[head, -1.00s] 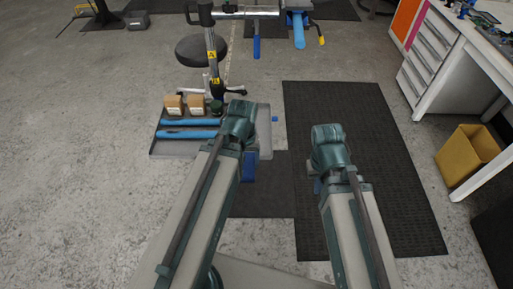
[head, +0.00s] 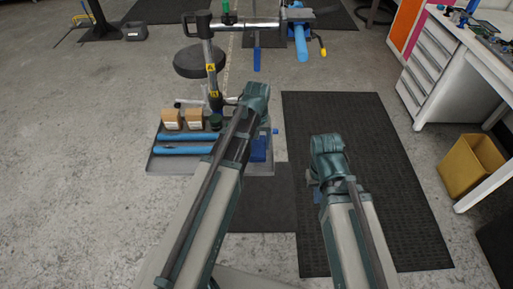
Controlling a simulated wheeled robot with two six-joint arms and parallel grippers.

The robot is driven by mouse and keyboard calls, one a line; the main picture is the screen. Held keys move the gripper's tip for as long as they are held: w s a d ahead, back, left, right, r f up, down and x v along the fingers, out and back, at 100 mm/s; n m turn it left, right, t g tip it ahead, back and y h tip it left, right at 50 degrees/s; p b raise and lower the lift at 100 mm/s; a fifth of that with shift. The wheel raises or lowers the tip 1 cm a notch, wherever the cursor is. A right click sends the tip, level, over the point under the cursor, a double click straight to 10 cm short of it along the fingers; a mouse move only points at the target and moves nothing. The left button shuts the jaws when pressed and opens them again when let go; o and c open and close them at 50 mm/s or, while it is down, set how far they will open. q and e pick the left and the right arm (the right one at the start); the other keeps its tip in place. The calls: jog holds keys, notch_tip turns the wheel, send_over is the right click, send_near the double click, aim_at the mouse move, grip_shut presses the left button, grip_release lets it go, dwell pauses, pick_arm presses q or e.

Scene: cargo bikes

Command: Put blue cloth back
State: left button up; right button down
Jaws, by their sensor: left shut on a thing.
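My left gripper (head: 260,149) points down at the right end of the grey tray (head: 170,165), partly behind my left arm. It is shut on what looks like the blue cloth, but blue gripper parts and cloth are hard to tell apart. My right gripper (head: 316,194) is mostly hidden behind its own arm, over the dark mat, and I cannot see its fingers.
The tray holds two blue bars (head: 185,150), two cardboard boxes (head: 193,118) and a dark green round item (head: 215,122). A work stand (head: 212,70) and black stool (head: 201,62) stand behind. A yellow bin (head: 470,165) is at right. The mat (head: 380,150) is clear.

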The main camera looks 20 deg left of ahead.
aim_at(258, 149)
pick_arm(q)
jog(key=shift+f+b, duration=0.35)
jog(key=shift+b, duration=0.05)
notch_tip(258, 149, down, 3)
jog(key=b, duration=0.2)
jog(key=shift+r+b, duration=0.1)
jog(key=shift+b, duration=0.25)
jog(key=o, duration=1.1)
jog(key=shift+o, duration=0.2)
notch_tip(258, 149, up, 12)
jog(key=p, duration=1.2)
jog(key=shift+r, duration=0.1)
jog(key=s+d+m, duration=0.3)
jog(key=s+d, duration=0.2)
jog(key=s, duration=0.2)
jog(key=s+d+m+y, duration=0.1)
jog(key=s+d+m, duration=0.3)
jog(key=s, duration=0.4)
jog(key=shift+s+d, duration=0.15)
jog(key=shift+d, duration=0.75)
